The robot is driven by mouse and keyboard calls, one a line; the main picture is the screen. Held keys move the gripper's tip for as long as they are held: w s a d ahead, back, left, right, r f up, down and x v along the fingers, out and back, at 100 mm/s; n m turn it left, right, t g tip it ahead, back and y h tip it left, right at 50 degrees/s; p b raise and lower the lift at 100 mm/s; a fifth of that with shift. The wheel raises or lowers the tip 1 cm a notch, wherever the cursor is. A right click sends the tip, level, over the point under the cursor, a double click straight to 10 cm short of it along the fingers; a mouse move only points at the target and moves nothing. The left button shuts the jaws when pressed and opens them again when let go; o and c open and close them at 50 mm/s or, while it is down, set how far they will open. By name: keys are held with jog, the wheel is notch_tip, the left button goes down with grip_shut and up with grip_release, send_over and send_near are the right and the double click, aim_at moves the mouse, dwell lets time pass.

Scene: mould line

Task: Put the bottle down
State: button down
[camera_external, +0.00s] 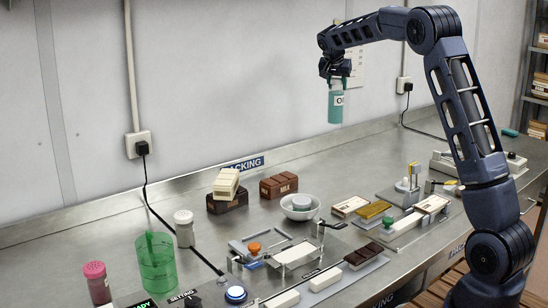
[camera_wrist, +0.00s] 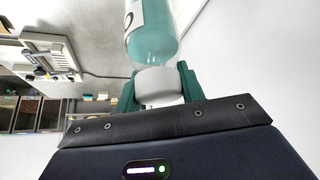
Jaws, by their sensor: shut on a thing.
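The bottle (camera_external: 335,105) is teal with a white label and hangs upright below my gripper (camera_external: 335,80), well above the metal bench (camera_external: 160,215). In the wrist view my gripper (camera_wrist: 158,92) is shut on the bottle's pale grey cap, with a green finger on each side. The bottle's teal body (camera_wrist: 152,42) extends away from the fingers, and its far end is cut off by the picture edge.
A white bowl (camera_external: 299,208), brown blocks (camera_external: 279,185) and several bar-shaped pieces in fixtures stand on the bench. A green cup (camera_external: 157,265), a pale shaker (camera_external: 184,229) and a pink-topped jar (camera_external: 97,284) are at left.

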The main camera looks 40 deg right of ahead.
jog(key=s+d+m, duration=0.1)
jog(key=s+d, duration=0.6)
jog(key=d, duration=0.6)
jog(key=s+d, duration=0.8)
jog(key=d, duration=0.6)
notch_tip(320, 180, down, 20)
jog(key=shift+r+g+h, duration=0.25)
jog(key=shift+g+h, duration=0.05)
jog(key=c, duration=0.9)
grip_release()
jog(key=shift+a+f, duration=0.1)
jog(key=shift+f, duration=0.05)
jog(key=shift+o, duration=0.2)
